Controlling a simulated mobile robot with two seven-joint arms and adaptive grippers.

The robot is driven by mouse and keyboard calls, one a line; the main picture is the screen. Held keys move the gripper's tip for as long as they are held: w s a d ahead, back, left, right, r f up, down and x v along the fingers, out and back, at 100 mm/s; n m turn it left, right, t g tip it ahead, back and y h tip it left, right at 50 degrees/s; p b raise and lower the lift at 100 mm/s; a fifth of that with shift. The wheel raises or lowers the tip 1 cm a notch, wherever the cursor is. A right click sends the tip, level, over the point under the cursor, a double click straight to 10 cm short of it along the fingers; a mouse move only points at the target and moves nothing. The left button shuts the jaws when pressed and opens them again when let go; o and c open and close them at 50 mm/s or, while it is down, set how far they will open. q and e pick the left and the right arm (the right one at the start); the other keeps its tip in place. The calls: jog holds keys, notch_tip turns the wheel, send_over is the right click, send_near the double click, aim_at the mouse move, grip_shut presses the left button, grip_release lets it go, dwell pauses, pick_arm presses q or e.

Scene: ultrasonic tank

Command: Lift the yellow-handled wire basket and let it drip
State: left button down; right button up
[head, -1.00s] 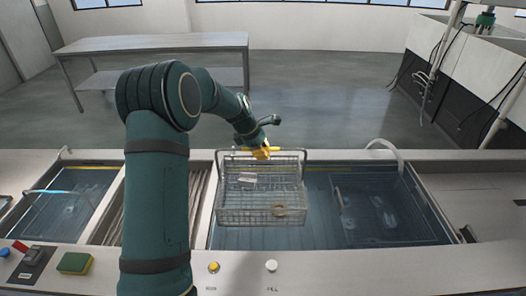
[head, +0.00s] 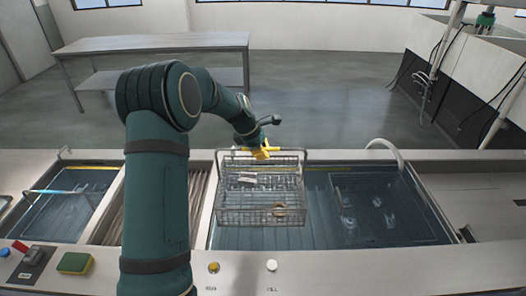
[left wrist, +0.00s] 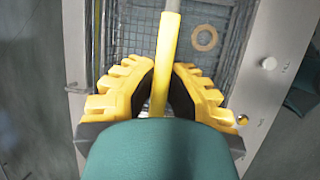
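The wire basket (head: 233,215) hangs over the middle tank (head: 320,235) of bluish water, roughly level. It holds a tan ring (head: 280,209) and a small pale part (head: 247,178); the ring also shows in the left wrist view (left wrist: 205,38). My left gripper (head: 261,152) is at the basket's far side, at the yellow handle (head: 288,150). In the left wrist view the yellow fingers (left wrist: 162,85) close on both sides of the yellow handle bar (left wrist: 168,40). Drips are too small to make out. My right gripper is in neither view.
A dim wire shape (head: 385,210) shows in the right part of the tank, below a curved pipe (head: 385,146). A smaller tank (head: 65,210) is at the left. The front ledge carries a green sponge (head: 75,263) and knobs (head: 271,265).

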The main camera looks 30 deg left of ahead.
pick_arm(q)
jog(key=shift+r, duration=3.75)
jog(key=shift+a+f, duration=0.1)
